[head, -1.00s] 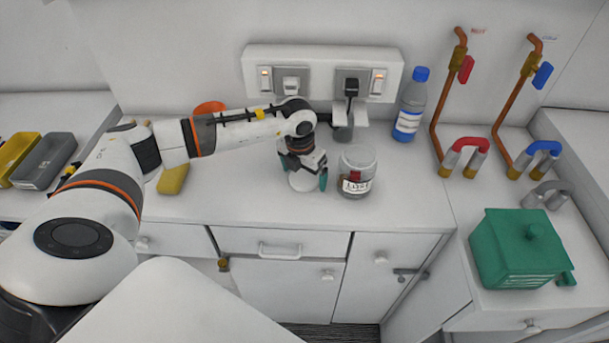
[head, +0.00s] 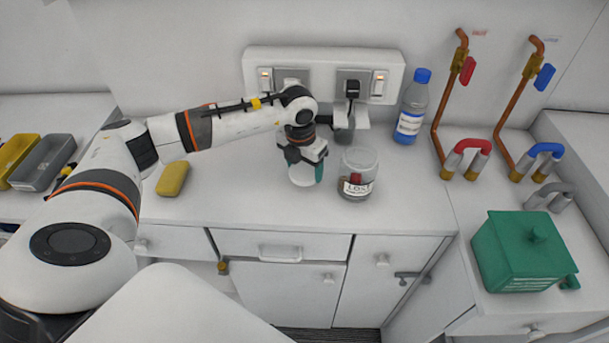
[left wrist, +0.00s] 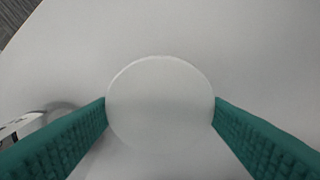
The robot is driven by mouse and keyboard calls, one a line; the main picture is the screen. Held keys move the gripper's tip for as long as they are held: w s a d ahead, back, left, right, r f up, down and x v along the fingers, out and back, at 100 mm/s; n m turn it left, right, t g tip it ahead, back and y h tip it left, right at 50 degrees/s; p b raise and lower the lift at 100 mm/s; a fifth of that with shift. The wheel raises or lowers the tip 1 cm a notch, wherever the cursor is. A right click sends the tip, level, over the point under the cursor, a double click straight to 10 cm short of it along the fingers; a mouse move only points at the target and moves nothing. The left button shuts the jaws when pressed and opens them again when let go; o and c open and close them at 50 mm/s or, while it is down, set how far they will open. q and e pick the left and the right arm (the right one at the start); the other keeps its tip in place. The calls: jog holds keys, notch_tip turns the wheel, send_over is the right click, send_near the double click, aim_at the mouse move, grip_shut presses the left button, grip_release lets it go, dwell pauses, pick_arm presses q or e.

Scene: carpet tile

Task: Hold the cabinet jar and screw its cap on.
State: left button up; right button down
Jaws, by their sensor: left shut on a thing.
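The jar (head: 358,174) is clear, with a pale label and something red and dark inside. It stands upright on the counter. My left gripper (head: 305,168) is just left of the jar, pointing down, its teal fingers shut on a round white cap (head: 301,177). In the left wrist view the cap (left wrist: 160,100) sits between both fingertips, its flat face to the camera. The cap is apart from the jar. I cannot tell whether it is clear of the counter. My right gripper is not in view.
Pipes and a green box (head: 522,252) are farther right. A yellow sponge (head: 173,179) and two trays are at left. The counter in front of the jar is clear.

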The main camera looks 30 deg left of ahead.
aim_at(304, 171)
pick_arm(q)
notch_tip(304, 171, up, 7)
jog(key=shift+r+b, duration=0.1)
jog(key=shift+b, duration=0.7)
